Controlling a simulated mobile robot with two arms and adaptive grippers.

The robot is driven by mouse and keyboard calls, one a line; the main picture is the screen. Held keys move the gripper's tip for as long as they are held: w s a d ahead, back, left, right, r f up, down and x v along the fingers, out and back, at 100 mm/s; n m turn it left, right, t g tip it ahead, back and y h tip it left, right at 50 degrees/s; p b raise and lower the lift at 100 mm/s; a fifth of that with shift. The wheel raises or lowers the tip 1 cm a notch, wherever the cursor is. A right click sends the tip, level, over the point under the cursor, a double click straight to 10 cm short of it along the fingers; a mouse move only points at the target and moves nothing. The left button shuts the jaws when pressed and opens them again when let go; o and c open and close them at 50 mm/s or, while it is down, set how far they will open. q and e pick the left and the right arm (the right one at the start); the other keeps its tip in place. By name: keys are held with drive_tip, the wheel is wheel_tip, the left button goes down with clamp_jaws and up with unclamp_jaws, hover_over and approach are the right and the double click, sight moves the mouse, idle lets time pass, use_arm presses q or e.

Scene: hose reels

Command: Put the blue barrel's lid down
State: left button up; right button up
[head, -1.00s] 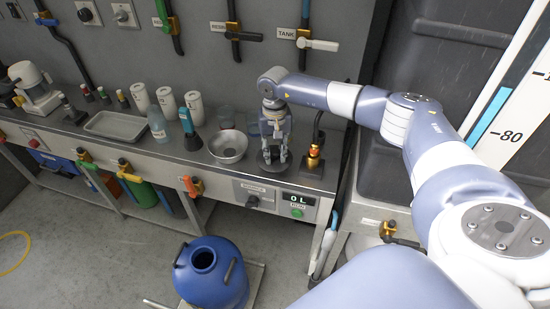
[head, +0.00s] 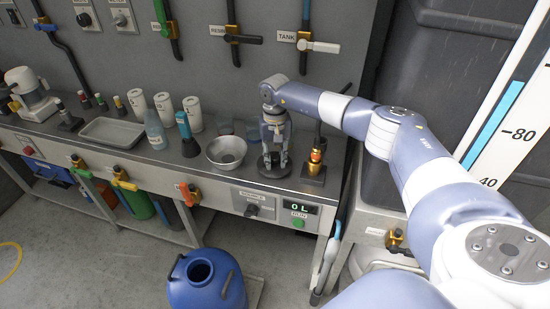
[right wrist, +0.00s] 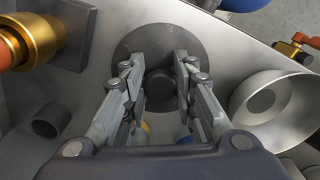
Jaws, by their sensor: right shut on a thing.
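The blue barrel (head: 207,284) stands open on the floor at the bottom of the head view, its dark mouth showing. Its lid seems to be the dark round disc (head: 274,174) at the bench's front, level, on or very close to the steel top. My right gripper (head: 275,160) points straight down over it. In the right wrist view the disc (right wrist: 150,37) lies beneath my fingers, which are shut on its knob (right wrist: 160,88). I cannot tell whether a small gap is left under the disc. My left gripper is not in view.
A steel bowl (head: 226,149) stands just left of the disc. A brass fitting with an orange top (head: 316,160) stands close on its right. Cups and bottles stand farther back and left. A grey tray (head: 112,132) lies on the bench.

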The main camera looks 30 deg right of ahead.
sight(275, 157)
drive_tip(key=o, duration=1)
drive_tip(key=shift+f, duration=0.15)
drive_tip(key=shift+r+p, duration=0.3)
wheel_tip(275, 157, up, 12)
drive_tip(key=shift+f+b, duration=0.1)
drive_tip(key=shift+b, duration=0.8)
